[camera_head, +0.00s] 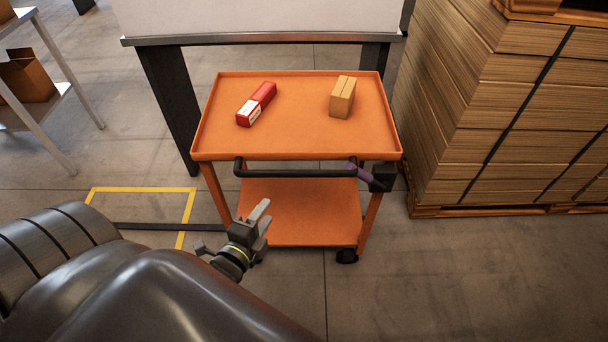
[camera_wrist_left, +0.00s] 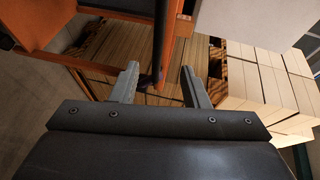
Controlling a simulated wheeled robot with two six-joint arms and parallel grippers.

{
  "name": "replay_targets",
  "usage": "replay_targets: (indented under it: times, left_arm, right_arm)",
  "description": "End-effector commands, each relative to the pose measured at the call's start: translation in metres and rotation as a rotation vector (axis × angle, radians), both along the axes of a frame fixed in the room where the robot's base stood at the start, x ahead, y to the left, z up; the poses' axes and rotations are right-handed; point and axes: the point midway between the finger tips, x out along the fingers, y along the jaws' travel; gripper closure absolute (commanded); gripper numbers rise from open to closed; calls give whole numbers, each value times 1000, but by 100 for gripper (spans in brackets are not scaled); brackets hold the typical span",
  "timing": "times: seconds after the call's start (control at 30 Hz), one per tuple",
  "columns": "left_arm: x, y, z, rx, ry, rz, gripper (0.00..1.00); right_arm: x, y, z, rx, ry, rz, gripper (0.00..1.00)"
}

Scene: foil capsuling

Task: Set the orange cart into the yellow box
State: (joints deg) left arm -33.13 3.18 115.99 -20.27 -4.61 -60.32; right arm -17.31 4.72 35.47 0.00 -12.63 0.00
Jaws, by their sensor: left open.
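The orange cart (camera_head: 300,142) stands in the middle of the head view, with a top tray, a lower shelf (camera_head: 305,225) and a black handle (camera_head: 290,172) on its near side. The yellow box (camera_head: 188,207) is a taped outline on the floor, left of the cart. My left gripper (camera_head: 262,217) is open and empty in front of the cart, below and left of the handle. In the left wrist view its two fingers (camera_wrist_left: 161,84) are apart, with an orange cart post (camera_wrist_left: 176,50) beyond them. My right gripper is not in view.
A red box (camera_head: 257,103) and a tan box (camera_head: 342,97) lie on the cart's top. Stacked cardboard on a pallet (camera_head: 500,211) stands close on the right. A white-topped table (camera_head: 260,38) is behind. A shelf (camera_head: 50,95) stands at the left.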

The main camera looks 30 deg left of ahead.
Motion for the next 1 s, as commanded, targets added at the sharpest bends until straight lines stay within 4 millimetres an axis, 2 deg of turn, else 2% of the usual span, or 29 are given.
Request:
replay_targets:
  times: [0.17,0.7,1.0]
  left_arm:
    - [24,3,-6,1,-4,-2,59]
    - [123,18,-24,-1,-1,-1,59]
    - [159,24,-31,-2,2,0,59]
  right_arm:
    - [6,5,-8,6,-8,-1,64]
    - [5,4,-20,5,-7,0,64]
    - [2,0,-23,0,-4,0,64]
